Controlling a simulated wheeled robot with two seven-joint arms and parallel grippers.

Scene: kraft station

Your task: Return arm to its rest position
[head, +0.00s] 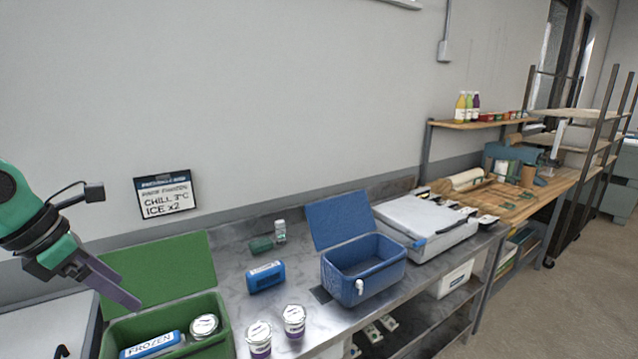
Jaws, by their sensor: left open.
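My left gripper (108,286) comes in from the left, green and dark grey, with its fingers pointing down and to the right. It is open and empty, above the left part of the open green box (212,306) and in front of its raised lid. In the green box lie a blue pack marked FROZEN (152,345) and a white-lidded tub (204,325). My right gripper is not in view.
A metal counter (232,275) holds two tubs (294,318), a blue pack (266,277), an open blue cooler (365,283) and a grey case (425,228). A sign (166,196) hangs on the wall. The air above the counter's middle is free.

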